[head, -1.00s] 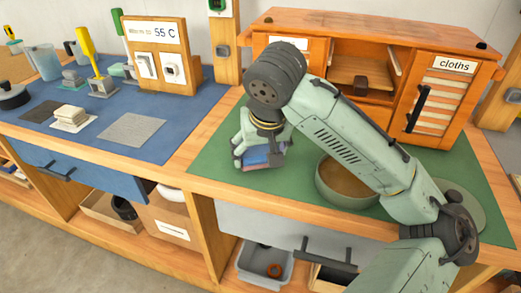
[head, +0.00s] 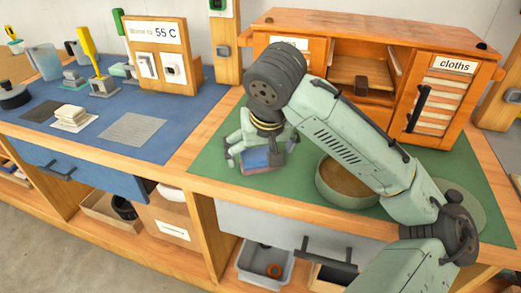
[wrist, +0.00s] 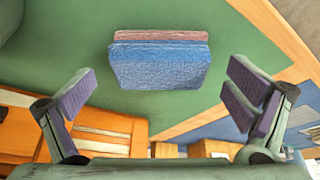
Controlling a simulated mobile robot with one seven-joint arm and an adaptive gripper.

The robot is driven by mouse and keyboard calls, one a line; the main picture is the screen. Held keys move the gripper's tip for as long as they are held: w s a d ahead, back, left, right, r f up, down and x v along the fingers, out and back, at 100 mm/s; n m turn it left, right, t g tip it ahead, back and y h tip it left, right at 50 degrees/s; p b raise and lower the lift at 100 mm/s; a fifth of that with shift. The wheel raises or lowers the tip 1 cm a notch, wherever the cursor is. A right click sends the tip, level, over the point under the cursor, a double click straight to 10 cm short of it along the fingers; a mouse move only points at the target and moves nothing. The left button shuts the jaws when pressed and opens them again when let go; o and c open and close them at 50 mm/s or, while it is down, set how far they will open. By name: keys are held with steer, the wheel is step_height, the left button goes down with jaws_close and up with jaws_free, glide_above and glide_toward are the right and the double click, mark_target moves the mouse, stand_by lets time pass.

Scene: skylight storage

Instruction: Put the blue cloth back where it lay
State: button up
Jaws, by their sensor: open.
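The blue cloth (wrist: 160,68) is folded and lies on the green mat, with a reddish layer (wrist: 160,36) showing along one edge, seemingly beneath it. In the head view the blue cloth (head: 258,158) shows below my gripper, partly hidden by it. My gripper (head: 260,150) is open above the cloth. In the wrist view its two fingers stand wide apart, one to each side of the cloth and clear of it.
A round bowl (head: 345,185) stands right of the cloth, under my arm. A wooden cabinet (head: 375,38) with a door labelled "cloths" (head: 455,65) stands behind. A blue mat (head: 90,148) with white folded pieces (head: 72,115) lies at left. Green mat is free around the cloth.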

steer(key=shift+f, duration=0.2)
steer(key=shift+p+v, duration=0.75)
steer(key=shift+p, duration=0.15)
steer(key=p+v, duration=0.5)
steer(key=v, duration=0.1)
steer(key=shift+r, duration=0.3)
stand_by(0.5)
steer(key=v, duration=1.2)
steer(key=shift+w, duration=0.15)
